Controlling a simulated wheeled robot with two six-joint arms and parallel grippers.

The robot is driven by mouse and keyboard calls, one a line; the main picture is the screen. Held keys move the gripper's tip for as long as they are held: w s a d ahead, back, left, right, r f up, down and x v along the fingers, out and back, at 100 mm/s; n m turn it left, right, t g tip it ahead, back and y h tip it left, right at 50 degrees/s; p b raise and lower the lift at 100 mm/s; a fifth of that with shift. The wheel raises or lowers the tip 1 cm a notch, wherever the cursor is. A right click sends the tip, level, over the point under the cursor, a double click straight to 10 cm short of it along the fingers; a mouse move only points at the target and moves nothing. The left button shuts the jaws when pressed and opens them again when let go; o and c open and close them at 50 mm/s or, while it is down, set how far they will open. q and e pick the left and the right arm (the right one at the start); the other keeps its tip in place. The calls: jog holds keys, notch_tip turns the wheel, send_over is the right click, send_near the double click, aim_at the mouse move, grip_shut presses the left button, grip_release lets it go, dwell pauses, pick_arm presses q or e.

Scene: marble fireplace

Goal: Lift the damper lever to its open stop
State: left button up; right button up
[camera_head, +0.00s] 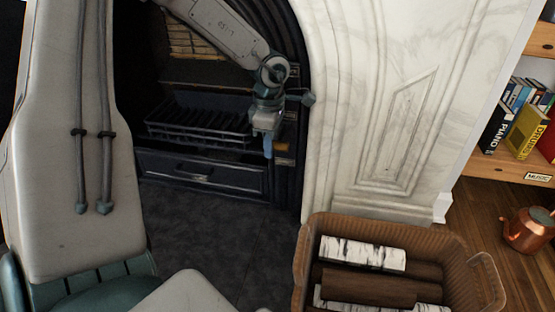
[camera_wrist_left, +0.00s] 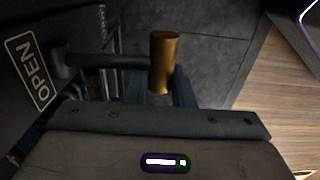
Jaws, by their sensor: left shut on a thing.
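The damper lever shows in the left wrist view as a dark rod ending in a brass cylindrical knob (camera_wrist_left: 163,60). A plate reading OPEN (camera_wrist_left: 30,72) is on the dark fireplace front beside the rod. My left gripper (camera_head: 267,146) is at the right side of the fireplace opening, shut on the lever's knob. In the head view the gripper mostly covers the lever, and small brass-coloured plates (camera_head: 285,162) show beside it. I cannot tell how close the lever is to its stop. My right gripper is in neither view.
The fireplace has a dark grate (camera_head: 200,125) and a drawer front (camera_head: 200,172). A marble surround (camera_head: 345,150) rises right of the gripper. A wicker basket (camera_head: 305,265) of logs stands in front. A copper kettle (camera_head: 530,232) and bookshelf (camera_head: 500,165) are far right.

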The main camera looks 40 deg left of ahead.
pick_arm(q)
jog(key=shift+w+r, duration=0.1)
jog(key=shift+r, duration=0.1)
jog(key=shift+r+p, duration=0.55)
jog(key=shift+r, duration=0.4)
jog(key=shift+s+d, duration=0.1)
jog(key=shift+s, duration=0.1)
